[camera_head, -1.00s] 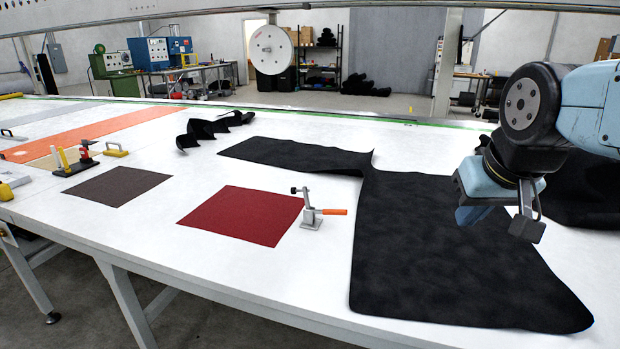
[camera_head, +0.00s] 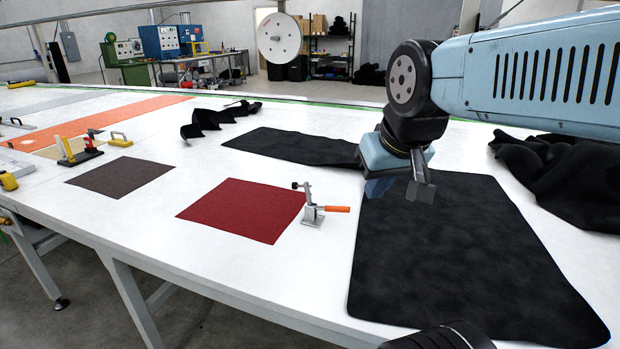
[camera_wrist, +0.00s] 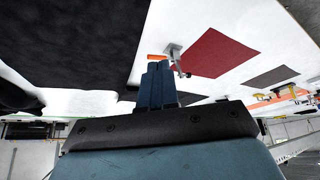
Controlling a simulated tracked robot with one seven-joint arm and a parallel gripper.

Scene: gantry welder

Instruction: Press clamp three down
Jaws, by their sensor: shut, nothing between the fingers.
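A grey metal toggle clamp (camera_head: 311,214) with an orange handle (camera_head: 336,209) stands at the right edge of a red fabric square (camera_head: 240,211). Its handle points right, roughly level, and a thin arm rises above its base. No number shows on it, so I cannot tell whether it is clamp three. My gripper (camera_head: 420,186) is shut and empty, above the black fabric to the right of the clamp, not touching the clamp. In the wrist view the gripper's fingers (camera_wrist: 158,72) are together, with the clamp (camera_wrist: 174,51) showing just beyond them.
A large black fabric sheet (camera_head: 450,260) covers the white table (camera_head: 230,285) right of the clamp. A crumpled black cloth (camera_head: 565,180) lies far right. A dark brown square (camera_head: 120,176), a red-handled clamp (camera_head: 88,145) and a yellow-handled tool (camera_head: 120,139) are left.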

